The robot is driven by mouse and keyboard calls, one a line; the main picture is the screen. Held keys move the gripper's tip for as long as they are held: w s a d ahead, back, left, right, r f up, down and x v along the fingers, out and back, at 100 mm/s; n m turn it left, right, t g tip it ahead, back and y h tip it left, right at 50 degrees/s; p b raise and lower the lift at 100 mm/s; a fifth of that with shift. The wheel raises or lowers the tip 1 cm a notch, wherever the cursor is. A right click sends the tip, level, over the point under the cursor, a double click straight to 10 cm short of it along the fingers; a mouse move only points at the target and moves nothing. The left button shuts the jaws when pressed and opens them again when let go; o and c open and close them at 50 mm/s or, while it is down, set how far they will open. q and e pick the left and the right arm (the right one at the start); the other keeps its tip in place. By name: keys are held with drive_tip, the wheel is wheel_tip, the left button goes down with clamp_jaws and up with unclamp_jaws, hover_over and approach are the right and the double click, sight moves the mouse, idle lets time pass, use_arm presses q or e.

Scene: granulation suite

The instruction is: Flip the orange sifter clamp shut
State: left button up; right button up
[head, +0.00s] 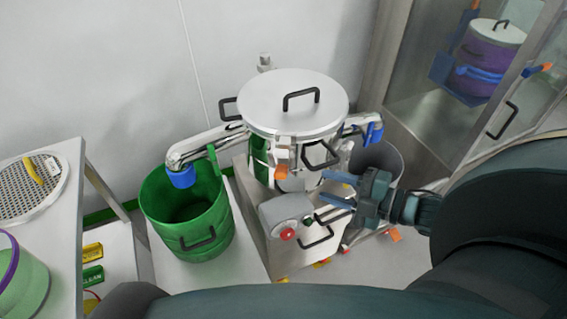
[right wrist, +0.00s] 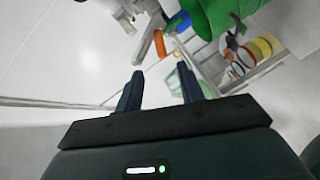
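The sifter (head: 292,104) with its round white lid stands in the middle of the head view. Its orange clamp (head: 281,172) sits at the front under a pale bracket, below the lid rim. I cannot tell surely how far its lever stands out. In the right wrist view an orange piece (right wrist: 160,43), seemingly the clamp, shows beyond the fingertips, beside a grey part. My right gripper (head: 323,188) is open and empty, just right of the clamp and apart from it, fingers pointing left. It also shows in the right wrist view (right wrist: 160,70). My left gripper is not in view.
A green bucket (head: 190,238) stands left, under a blue-capped spout (head: 181,178). A grey control box (head: 287,216) with a red button sits below the clamp. A grey bin (head: 378,158) is behind my right gripper. A glass cabinet is at right, a white table at left.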

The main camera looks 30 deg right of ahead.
sight(280, 169)
drive_tip(key=x, duration=1.2)
drive_tip(key=shift+w+a+b, duration=0.25)
drive_tip(key=shift+w+b, duration=0.05)
drive_tip(key=shift+b, duration=0.1)
drive_tip(key=shift+c, duration=0.2)
clamp_jaws()
